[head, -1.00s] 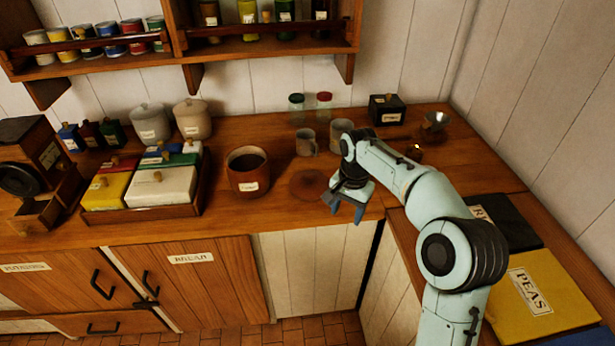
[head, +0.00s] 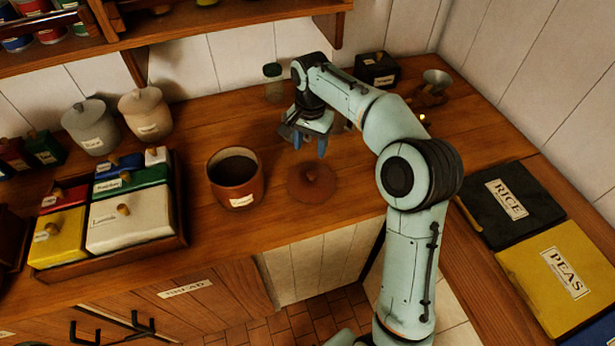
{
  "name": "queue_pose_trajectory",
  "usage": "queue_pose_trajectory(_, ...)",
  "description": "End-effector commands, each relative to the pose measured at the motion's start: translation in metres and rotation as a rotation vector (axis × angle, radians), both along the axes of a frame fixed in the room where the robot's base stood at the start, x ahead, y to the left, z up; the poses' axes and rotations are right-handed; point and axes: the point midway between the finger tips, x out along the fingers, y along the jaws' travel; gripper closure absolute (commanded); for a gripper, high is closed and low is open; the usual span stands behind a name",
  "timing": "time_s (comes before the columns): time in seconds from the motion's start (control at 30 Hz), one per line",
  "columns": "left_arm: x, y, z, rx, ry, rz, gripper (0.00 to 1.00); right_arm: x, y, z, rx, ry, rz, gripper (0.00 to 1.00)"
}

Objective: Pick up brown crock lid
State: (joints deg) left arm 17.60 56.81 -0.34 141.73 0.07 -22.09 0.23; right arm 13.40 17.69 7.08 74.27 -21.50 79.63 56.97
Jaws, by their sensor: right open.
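The brown crock lid (head: 311,182) lies flat on the wooden counter, a low round disc with a small knob in its middle. The open brown crock (head: 236,178) stands upright just left of it, with a label on its front and a dark inside. My right gripper (head: 309,146) is open and empty, pointing down above the far edge of the lid and apart from it. My left gripper is not in view.
A tray (head: 182,235) of coloured tins stands left of the crock. A glass jar (head: 273,83) is behind my gripper, and a black box (head: 376,69) is at the back right. Counter in front of the lid is clear.

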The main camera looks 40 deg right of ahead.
Motion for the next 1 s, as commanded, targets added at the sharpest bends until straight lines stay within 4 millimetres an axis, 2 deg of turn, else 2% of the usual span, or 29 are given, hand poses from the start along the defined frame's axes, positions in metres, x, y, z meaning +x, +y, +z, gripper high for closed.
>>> queue_pose_trajectory(0.03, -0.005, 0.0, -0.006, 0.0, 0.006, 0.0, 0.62, -0.002, 0.0, -0.016, 0.001, 0.007, 0.0, 0.42)
queue_pose_trajectory(0.13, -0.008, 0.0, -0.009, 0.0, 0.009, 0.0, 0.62, -0.002, 0.0, -0.033, 0.001, 0.006, -0.001, 0.42)
queue_pose_trajectory(0.47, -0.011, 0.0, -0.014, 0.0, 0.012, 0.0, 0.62, -0.003, -0.001, -0.061, 0.001, 0.003, -0.001, 0.42)
queue_pose_trajectory(0.7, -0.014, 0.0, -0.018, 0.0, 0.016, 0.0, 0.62, -0.007, -0.001, -0.095, 0.001, 0.003, 0.0, 0.42)
queue_pose_trajectory(0.8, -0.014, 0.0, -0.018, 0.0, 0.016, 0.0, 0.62, -0.006, -0.002, -0.102, 0.001, 0.0, -0.001, 0.42)
queue_pose_trajectory(1.0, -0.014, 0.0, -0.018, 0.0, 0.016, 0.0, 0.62, -0.006, -0.002, -0.102, 0.0, -0.001, -0.001, 0.42)
